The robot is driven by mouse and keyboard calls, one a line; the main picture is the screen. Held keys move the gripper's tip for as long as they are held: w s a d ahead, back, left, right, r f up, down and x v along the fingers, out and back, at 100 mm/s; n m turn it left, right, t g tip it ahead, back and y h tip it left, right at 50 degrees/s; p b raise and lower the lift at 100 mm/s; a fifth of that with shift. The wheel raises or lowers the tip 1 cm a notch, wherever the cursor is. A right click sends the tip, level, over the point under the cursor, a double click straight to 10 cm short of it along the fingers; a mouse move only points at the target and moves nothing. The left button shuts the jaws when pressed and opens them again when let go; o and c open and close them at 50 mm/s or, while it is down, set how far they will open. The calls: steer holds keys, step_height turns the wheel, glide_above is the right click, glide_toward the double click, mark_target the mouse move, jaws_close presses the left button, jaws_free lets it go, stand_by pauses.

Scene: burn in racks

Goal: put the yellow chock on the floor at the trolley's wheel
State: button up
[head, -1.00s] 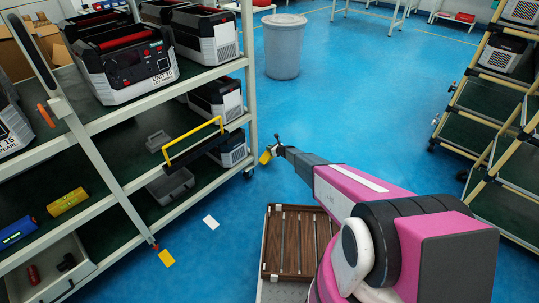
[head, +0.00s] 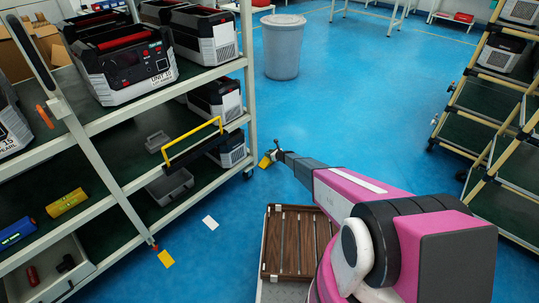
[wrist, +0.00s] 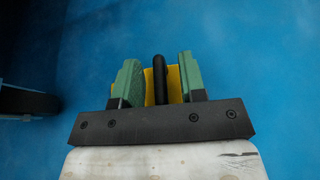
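The yellow chock (head: 265,162) is low by the rack trolley's near corner wheel (head: 248,174), just to its right with a small gap. Whether it rests fully on the floor I cannot tell. In the wrist view the chock (wrist: 174,84) shows behind and between my green fingers, with its black handle (wrist: 160,78) upright in the middle. My gripper (wrist: 159,75) is open around the handle; a gap shows on both sides of it. My gripper also shows small in the head view (head: 275,152). A dark wheel (wrist: 28,101) is at the left of the wrist view.
A grey bin (head: 284,48) stands behind. A white card (head: 210,222) lies on the floor. Another rack (head: 492,110) is at right; blue floor between is clear.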

steer(key=shift+r, duration=0.15)
steer(key=v, duration=1.2)
steer(key=s+d+r+n+g+h, duration=0.1)
steer(key=s+d+r+n+g, duration=0.2)
steer(key=s+r+n, duration=0.6)
steer(key=s+d+r+n+g+h, duration=0.15)
steer(key=s+r+n, duration=0.35)
steer(key=s+r, duration=0.9)
steer(key=s+d+r+n+g+h, duration=0.2)
steer(key=s+d+r+n+h, duration=0.2)
steer(key=s+d+r, duration=0.4)
steer(key=s+d+r+n+g+h, duration=0.1)
steer(key=s+d+r+n+h, duration=0.3)
steer(key=s+r, duration=0.9)
steer(key=s+d+n, duration=0.2)
steer(key=d+n, duration=0.1)
steer(key=d, duration=0.1)
steer(key=shift+s+r+n+g, duration=0.2)
steer(key=shift+r+n+g, duration=0.05)
steer(key=shift+n+g, duration=0.1)
